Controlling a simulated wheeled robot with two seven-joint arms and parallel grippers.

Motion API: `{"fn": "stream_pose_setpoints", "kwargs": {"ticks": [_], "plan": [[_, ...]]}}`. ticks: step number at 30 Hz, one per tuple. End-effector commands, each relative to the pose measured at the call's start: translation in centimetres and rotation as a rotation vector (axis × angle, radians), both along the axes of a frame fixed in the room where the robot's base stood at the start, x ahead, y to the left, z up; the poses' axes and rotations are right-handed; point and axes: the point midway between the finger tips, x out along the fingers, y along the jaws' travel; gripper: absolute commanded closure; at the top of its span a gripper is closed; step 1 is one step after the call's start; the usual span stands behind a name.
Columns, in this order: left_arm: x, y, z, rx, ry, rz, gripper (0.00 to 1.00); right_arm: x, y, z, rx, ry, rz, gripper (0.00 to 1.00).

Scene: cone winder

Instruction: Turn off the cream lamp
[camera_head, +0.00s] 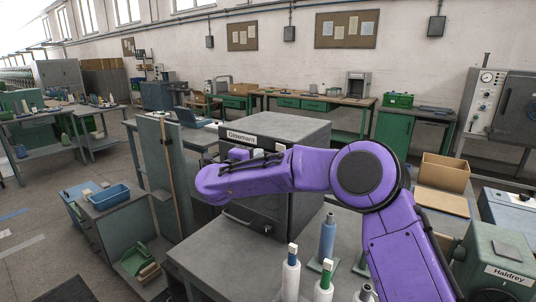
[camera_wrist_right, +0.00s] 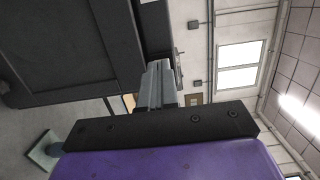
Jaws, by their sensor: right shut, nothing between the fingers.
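I cannot make out a cream lamp in either view. In the head view my arm hides part of the cabinet's front, and the fingers are hard to make out. My left gripper is not in view.
Yarn cones, one blue (camera_head: 328,237), stand on the bench (camera_head: 213,262) in front. The green Haldrey box (camera_head: 497,265) is at right, near an open cardboard box (camera_head: 446,172). A blue tray (camera_head: 110,196) sits at left. Floor shows at far left.

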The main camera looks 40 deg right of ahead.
Motion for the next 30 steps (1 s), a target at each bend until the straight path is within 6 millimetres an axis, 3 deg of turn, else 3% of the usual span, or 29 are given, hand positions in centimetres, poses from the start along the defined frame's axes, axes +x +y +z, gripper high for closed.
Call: {"fn": "stream_pose_setpoints", "kwargs": {"ticks": [1, 6, 12, 30], "plan": [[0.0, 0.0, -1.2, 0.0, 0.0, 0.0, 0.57, -0.2, 1.3, -0.7, -0.003, -0.001, 0.003, 1.0], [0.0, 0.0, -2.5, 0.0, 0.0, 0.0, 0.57, -0.9, 5.1, -0.6, -0.002, 0.0, 0.001, 1.0], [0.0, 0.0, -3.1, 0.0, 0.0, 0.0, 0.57, -1.3, 7.7, -0.3, -0.001, 0.0, 0.0, 1.0], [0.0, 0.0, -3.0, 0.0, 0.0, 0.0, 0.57, -1.4, 8.2, -0.2, 0.0, 0.001, -0.001, 1.0]]}}
